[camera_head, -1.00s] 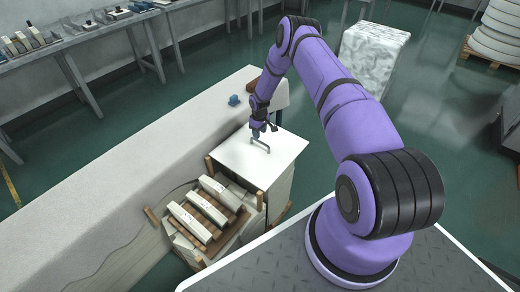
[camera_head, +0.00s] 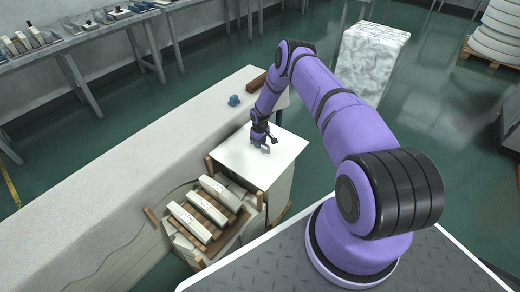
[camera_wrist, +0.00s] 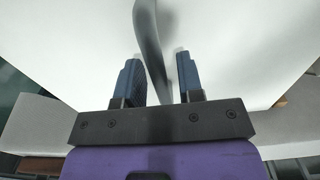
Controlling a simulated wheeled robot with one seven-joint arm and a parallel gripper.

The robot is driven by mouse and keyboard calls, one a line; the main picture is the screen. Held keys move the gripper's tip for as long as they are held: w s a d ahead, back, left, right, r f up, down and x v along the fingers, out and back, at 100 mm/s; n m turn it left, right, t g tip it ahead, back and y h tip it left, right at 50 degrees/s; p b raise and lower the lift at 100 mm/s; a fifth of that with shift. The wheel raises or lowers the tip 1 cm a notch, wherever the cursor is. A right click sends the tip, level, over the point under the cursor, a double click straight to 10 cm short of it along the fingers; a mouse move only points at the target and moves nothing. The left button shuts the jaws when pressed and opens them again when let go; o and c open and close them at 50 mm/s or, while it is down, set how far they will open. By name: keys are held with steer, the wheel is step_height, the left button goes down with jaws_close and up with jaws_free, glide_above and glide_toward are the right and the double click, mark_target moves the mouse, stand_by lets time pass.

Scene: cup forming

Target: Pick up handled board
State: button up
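The handled board (camera_head: 262,163) is a flat white sheet on top of a box-like stack beside the long bench. Its grey handle (camera_wrist: 151,45) shows as a curved bar in the wrist view, rising from the white surface. My gripper (camera_head: 266,148) is low over the board at the handle. In the wrist view my gripper (camera_wrist: 158,75) is open, with a blue-grey padded finger on each side of the handle. There is a gap between the handle and each finger. In the head view the gripper hides much of the handle.
A crate (camera_head: 207,262) with several white-and-brown blocks stands left of the board. The long bench (camera_head: 130,170) runs along its far side, with a small blue object (camera_head: 234,100) on it. A wrapped white block (camera_head: 370,60) stands behind my arm.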

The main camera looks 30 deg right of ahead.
jaws_close()
steer(key=shift+r, duration=0.1)
